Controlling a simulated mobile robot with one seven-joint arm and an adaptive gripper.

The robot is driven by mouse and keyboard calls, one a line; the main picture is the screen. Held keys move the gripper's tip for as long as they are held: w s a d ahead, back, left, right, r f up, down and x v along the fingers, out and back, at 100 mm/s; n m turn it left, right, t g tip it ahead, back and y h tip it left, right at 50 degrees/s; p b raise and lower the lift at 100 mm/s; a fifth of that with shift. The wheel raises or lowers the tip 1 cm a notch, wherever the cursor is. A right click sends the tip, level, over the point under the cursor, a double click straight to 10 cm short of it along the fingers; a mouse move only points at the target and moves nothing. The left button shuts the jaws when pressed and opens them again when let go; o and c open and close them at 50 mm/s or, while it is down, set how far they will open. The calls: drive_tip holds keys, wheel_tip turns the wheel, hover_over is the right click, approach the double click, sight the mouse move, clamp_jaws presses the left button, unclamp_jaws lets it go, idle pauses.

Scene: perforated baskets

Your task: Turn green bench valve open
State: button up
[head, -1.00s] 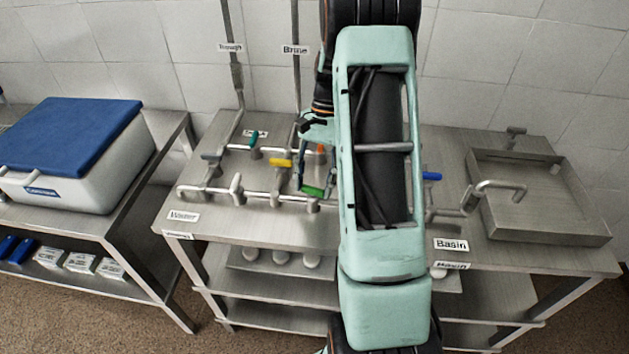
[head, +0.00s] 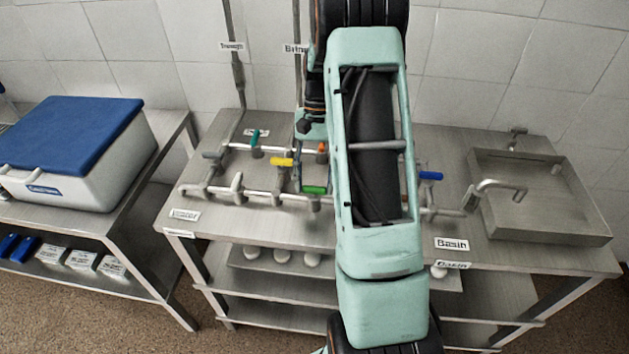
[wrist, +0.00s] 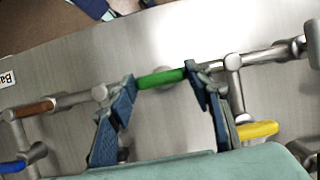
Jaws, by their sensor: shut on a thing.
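The green valve handle (head: 314,190) sits on the front pipe of the bench, just left of my arm in the head view. In the wrist view the green handle (wrist: 161,78) lies between my two blue fingers, roughly in line with the pipe. My gripper (wrist: 160,79) is shut on it, with one fingertip at each end. In the head view my arm hides the pipes to the right of the handle and part of my gripper (head: 309,180).
A yellow handle (head: 282,162), an orange handle (head: 322,147) and a teal handle (head: 255,137) stand close by on the pipes. A blue handle (head: 430,175) is right of my arm. A basin (head: 540,238) with a spout stands at the right, a blue-lidded cooler (head: 70,195) at the left.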

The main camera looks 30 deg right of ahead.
drive_tip(key=o, duration=1.2)
drive_tip(key=shift+c, duration=0.2)
drive_tip(key=shift+r, duration=0.1)
drive_tip(key=v, duration=1.2)
drive_tip(key=shift+a, duration=0.1)
